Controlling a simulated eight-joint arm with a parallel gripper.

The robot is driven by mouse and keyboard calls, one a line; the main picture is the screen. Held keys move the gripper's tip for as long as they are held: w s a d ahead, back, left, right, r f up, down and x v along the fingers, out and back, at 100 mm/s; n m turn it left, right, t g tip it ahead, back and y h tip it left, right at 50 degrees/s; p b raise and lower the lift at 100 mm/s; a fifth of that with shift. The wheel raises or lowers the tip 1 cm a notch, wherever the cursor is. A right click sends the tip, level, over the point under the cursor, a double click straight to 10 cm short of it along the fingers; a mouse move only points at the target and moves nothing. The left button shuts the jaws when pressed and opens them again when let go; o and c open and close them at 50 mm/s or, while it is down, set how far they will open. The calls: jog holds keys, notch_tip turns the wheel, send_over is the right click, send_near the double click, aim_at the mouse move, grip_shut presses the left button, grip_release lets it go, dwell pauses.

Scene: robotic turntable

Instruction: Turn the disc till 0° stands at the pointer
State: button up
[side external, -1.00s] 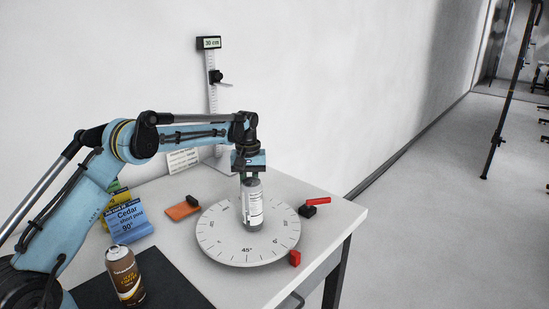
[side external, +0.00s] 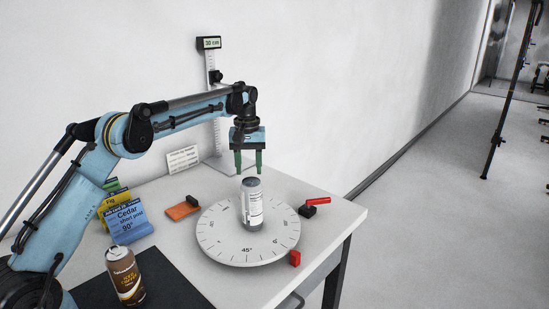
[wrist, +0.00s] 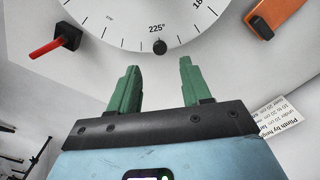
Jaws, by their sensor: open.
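The white disc (side external: 212,240) lies on the table, with 45° at its front; a label right of that is too small to read surely. A red block (side external: 295,258), seemingly the pointer, sits at its front right rim. A grey can with a white label (side external: 252,207) stands upright near the disc's middle. In the wrist view the green fingers (wrist: 158,65) are apart and the disc (wrist: 120,20) shows 225° beside a black knob (wrist: 159,47); the can is out of view.
A black block with a red lever (side external: 308,211) stands right of the disc. An orange pad with a black grip (side external: 183,209) lies left. A brown can (side external: 126,277) stands front left near coloured cards (side external: 126,220). A height gauge (side external: 213,100) stands behind.

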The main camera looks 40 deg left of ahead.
jog(key=shift+r, duration=2.7)
jog(key=shift+r, duration=0.1)
jog(key=s+d+r+m+t, duration=0.1)
jog(key=s+d+r, duration=0.1)
jog(key=s+d, duration=0.1)
jog(key=s+d+r+m+t, duration=0.1)
jog(key=s+d+r+m, duration=0.1)
jog(key=s+d, duration=0.1)
jog(key=s+d+r+m+t, duration=0.1)
jog(key=s+d+r, duration=0.1)
jog(key=s+d, duration=0.1)
jog(key=shift+s, duration=0.2)
jog(key=s+d+f+m+t, duration=0.2)
jog(key=s+d+f, duration=0.1)
jog(key=s, duration=0.4)
jog(key=s+d+f+m+t, duration=0.2)
jog(key=s+d+f+m, duration=0.1)
jog(key=s+f, duration=0.3)
jog(key=shift+s, duration=1.1)
